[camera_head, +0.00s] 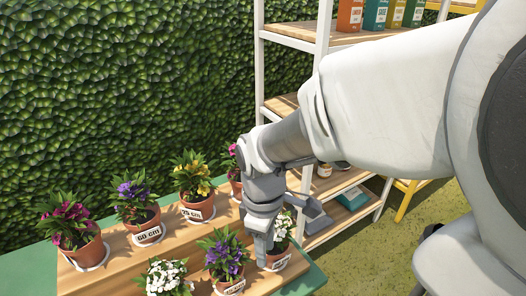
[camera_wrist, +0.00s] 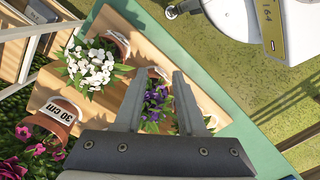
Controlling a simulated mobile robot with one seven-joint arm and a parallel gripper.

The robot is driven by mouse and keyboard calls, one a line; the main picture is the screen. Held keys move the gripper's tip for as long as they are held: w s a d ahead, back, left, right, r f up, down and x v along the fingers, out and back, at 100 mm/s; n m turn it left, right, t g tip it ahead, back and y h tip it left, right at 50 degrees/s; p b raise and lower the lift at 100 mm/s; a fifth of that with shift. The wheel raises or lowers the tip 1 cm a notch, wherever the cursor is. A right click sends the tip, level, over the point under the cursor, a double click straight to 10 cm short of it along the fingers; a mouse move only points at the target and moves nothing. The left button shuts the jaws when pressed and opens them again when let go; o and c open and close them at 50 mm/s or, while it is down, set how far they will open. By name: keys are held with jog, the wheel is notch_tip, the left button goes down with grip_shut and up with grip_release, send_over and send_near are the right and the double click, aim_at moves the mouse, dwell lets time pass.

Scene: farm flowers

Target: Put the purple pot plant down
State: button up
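One purple pot plant (camera_head: 228,253) stands upright in a terracotta pot with a white label in the front row of the wooden stand. Another purple pot plant (camera_head: 133,202) stands in the back row. My gripper (camera_head: 263,252) points down just right of the front purple plant, by a white-flowered pot (camera_head: 280,245). In the wrist view my gripper (camera_wrist: 159,85) has its fingers spread apart. Purple flowers (camera_wrist: 157,98) show between and beyond them, with the pot's rim near the fingertips. The fingers partly hide this plant. I see no pot gripped.
The wooden stand (camera_head: 112,283) with green edges also holds pink, yellow and white plants close by. A white-flowered plant (camera_wrist: 95,66) is left of the fingers in the wrist view. A shelf rack (camera_head: 285,101) stands behind my arm. Grass lies to the right.

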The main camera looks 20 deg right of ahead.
jog(key=s+d+r+m+t, duration=0.1)
jog(key=s+r+m+t, duration=0.1)
jog(key=r+m, duration=0.3)
jog(key=s+d+r+m+t, duration=0.1)
jog(key=s+r+m+t, duration=0.2)
jog(key=r+m, duration=0.2)
jog(key=shift+d+r+m+t, duration=0.3)
jog(key=shift+d+r, duration=0.1)
jog(key=shift+r, duration=0.55)
jog(key=shift+r, duration=0.1)
